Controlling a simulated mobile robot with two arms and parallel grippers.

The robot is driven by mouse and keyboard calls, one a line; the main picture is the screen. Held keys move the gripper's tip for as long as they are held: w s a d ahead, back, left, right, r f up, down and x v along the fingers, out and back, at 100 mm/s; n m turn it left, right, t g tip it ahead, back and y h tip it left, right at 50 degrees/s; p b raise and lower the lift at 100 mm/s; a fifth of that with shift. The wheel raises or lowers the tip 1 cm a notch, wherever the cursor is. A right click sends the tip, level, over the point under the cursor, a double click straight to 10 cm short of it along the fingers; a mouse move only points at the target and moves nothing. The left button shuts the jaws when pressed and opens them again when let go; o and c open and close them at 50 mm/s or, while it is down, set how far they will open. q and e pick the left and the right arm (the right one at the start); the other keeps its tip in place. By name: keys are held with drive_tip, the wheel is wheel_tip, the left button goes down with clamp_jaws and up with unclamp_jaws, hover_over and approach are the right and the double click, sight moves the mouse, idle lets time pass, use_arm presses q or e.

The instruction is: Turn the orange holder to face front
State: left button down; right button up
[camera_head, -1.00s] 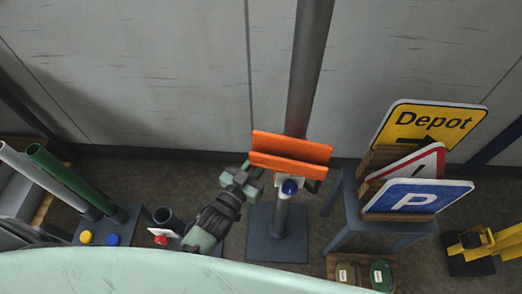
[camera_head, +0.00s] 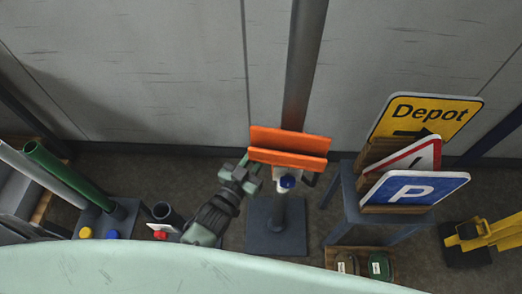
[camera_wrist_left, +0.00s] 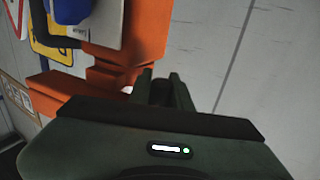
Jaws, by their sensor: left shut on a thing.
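In the left wrist view the holder (camera_wrist_left: 120,48) runs up to my left gripper's fingers (camera_wrist_left: 163,85); the exact contact is dark and partly hidden. My right gripper is not in view.
The post stands on a dark square base (camera_head: 276,226). A small table (camera_head: 345,190) with Depot, triangle and P signs (camera_head: 413,190) stands close on the right. Green and grey tubes (camera_head: 60,170) are at left. A wall (camera_head: 150,70) is behind.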

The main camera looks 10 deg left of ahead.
use_arm(q)
drive_tip(key=shift+s+a+f, duration=0.1)
drive_tip(key=shift+a+f, duration=0.25)
drive_tip(key=c, duration=1.6)
unclamp_jaws()
drive_tip(key=shift+a, duration=0.1)
drive_tip(key=shift+o, duration=0.2)
drive_tip(key=shift+s+a+r, duration=0.1)
drive_tip(key=shift+s+r, duration=0.05)
drive_tip(key=shift+r, duration=0.1)
drive_tip(key=shift+d, duration=0.2)
drive_tip(key=b+v, duration=0.1)
drive_tip(key=v, duration=0.6)
drive_tip(key=shift+s, duration=0.25)
drive_tip(key=shift+a+r, duration=0.1)
drive_tip(key=shift+c, duration=0.3)
